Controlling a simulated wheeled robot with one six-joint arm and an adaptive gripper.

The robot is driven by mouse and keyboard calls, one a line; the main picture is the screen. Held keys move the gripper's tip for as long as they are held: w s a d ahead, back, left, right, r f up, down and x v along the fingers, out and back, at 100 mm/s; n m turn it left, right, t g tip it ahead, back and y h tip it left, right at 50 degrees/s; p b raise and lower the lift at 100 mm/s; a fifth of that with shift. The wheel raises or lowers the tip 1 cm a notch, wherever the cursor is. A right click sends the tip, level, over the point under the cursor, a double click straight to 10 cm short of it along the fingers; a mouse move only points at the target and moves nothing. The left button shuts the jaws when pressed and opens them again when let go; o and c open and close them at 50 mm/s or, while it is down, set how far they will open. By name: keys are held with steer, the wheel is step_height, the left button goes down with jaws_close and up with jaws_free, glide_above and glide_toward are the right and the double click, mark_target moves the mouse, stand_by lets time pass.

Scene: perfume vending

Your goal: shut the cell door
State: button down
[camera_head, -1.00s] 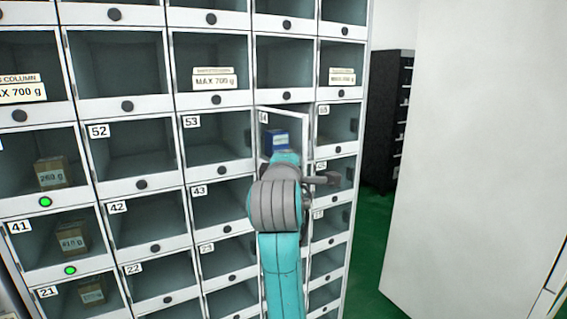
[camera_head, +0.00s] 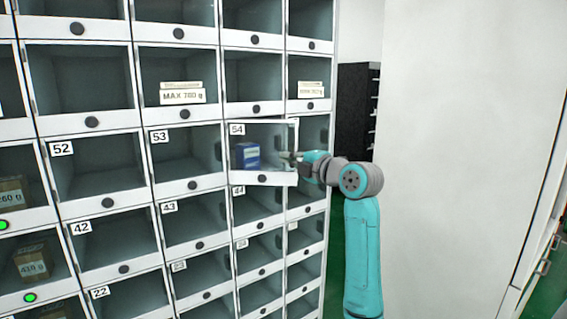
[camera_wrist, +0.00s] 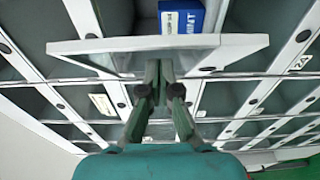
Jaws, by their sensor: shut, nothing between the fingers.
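The door of cell 54 (camera_head: 262,179) is a clear panel in a white frame. It stands slightly ajar, its right side out from the cabinet front. A blue box (camera_head: 246,155) sits inside the cell; it also shows in the wrist view (camera_wrist: 182,18). My gripper (camera_head: 288,157) is shut and empty at the outer face of the door, near its right side. In the wrist view my fingertips (camera_wrist: 160,68) meet or nearly meet the door's white frame (camera_wrist: 150,44); I cannot tell if they touch.
The locker cabinet (camera_head: 222,190) has rows of other cells with closed doors, some holding brown boxes (camera_head: 32,262) beside green lights. A dark rack (camera_head: 354,110) stands behind, to the right. A large white panel (camera_head: 460,140) fills the right side.

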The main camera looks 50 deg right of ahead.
steer(key=w+d+n+y, duration=0.1)
steer(key=w+d+y, duration=0.1)
steer(key=w+d, duration=0.6)
steer(key=shift+w+n+y, duration=0.35)
steer(key=shift+n+y, duration=0.05)
steer(key=shift+r, duration=0.15)
stand_by(0.3)
